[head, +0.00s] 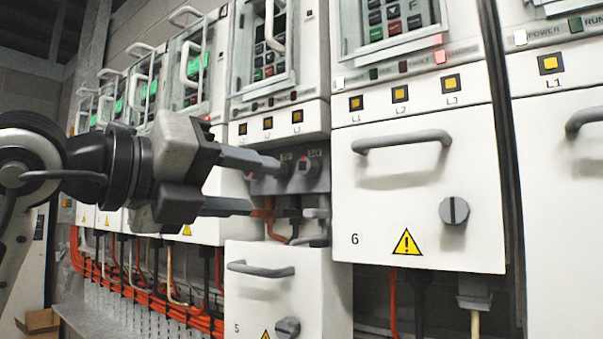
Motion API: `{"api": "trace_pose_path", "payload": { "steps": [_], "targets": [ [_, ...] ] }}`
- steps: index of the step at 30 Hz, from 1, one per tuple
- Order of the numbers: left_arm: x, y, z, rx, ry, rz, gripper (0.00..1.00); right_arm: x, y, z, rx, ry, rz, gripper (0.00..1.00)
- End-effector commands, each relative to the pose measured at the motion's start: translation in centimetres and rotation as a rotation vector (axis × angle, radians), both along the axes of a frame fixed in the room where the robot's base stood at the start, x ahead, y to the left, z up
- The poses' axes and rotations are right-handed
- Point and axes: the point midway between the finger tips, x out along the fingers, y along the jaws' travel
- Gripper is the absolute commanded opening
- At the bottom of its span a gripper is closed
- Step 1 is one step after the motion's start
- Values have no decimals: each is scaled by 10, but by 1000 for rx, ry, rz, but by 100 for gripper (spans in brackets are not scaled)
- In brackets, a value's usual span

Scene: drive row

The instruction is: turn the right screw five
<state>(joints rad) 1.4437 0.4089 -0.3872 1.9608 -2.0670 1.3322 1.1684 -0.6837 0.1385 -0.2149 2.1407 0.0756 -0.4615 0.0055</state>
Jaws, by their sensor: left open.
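Drive 5 has its white lower cover (262,300) dropped down, baring a grey terminal block (318,184) above it. A small round screw (303,168) shows on the right of this block, under a faint label. My left gripper (270,187) comes in from the left with its jaws open, one finger above the other. The upper fingertip is in front of the block, just left of the right screw, and hides part of the block there. The lower finger is beside the cables. I cannot tell whether either finger touches anything. My right gripper is not in view.
Drive 6's closed cover (420,190), with a protruding handle (402,141) and a slotted knob (454,210), stands close on the right. Orange cables (269,220) hang below the open block. More drives recede to the left.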

Motion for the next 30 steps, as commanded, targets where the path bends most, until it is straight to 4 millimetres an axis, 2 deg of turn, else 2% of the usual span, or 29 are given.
{"api": "trace_pose_path", "payload": {
  "steps": [1, 3, 8, 14, 18, 24, 30],
  "targets": [
    [-2, 10, 16, 6, -27, 66, 49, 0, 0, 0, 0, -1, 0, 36],
    [-4, 20, 29, 6, -45, 133, 49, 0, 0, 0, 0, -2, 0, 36],
    [0, 25, 42, 0, -57, 191, 49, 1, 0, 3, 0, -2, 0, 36],
    [26, 6, 43, 0, -54, 188, 49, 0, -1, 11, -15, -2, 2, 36],
    [51, -13, 43, 1, -54, 187, 49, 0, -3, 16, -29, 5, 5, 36],
    [86, -38, 43, 2, -55, 186, 49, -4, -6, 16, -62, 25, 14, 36],
    [111, -57, 43, 1, -57, 187, 49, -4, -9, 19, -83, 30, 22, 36]
  ]
}}
